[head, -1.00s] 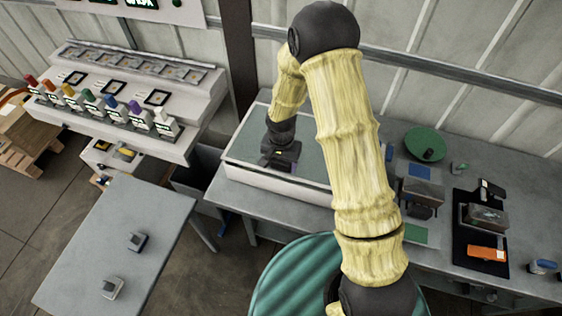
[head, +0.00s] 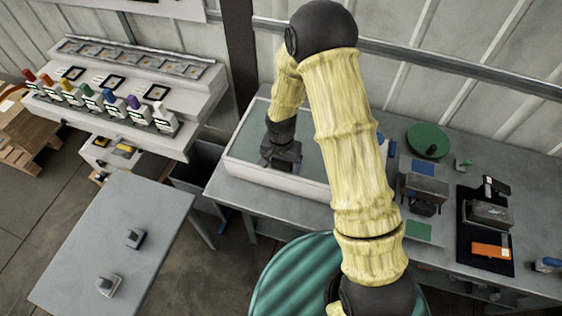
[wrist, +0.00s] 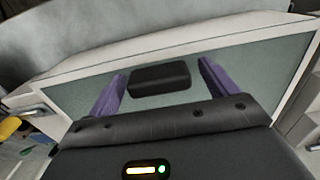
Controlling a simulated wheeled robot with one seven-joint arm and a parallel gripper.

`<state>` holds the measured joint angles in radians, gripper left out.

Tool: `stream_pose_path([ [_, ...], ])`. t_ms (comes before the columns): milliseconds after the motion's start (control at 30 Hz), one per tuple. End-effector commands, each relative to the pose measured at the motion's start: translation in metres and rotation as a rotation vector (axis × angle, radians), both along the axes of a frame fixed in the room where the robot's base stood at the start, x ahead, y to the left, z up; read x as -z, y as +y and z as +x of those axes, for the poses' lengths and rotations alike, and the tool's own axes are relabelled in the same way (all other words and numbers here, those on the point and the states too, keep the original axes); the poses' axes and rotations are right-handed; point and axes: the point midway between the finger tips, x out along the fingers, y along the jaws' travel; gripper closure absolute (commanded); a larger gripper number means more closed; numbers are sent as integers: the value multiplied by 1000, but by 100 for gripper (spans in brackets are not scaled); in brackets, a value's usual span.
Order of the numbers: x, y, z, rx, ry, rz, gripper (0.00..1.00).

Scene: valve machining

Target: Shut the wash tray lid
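The wash tray (head: 308,187) is a long white box on the grey bench, beneath my arm. A flat grey-green panel (head: 309,166) lies inside its white rim; I cannot tell whether this is the lid or the tray's inside. In the wrist view the panel (wrist: 230,66) fills the middle, framed by the white rim (wrist: 180,37). My gripper (head: 281,163) is low over the left part of the tray. In the wrist view its two purple fingers stand apart, with a dark block (wrist: 160,78) between them and gaps on both sides. Contact with the panel is unclear.
A green disc (head: 428,141), a grey block fixture (head: 423,188) and a black mat (head: 473,254) with an orange item are to the right on the bench. A teal ribbed round thing (head: 290,280) is in front. A grey table (head: 120,230) is at the left.

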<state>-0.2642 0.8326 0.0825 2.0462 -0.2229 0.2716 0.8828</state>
Motion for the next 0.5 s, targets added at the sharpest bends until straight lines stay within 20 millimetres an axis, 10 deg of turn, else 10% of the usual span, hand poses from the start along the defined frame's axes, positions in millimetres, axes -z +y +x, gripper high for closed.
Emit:
stream_pose_path([
  [500, -31, -1, 1, 2, -4, 1, 15],
])
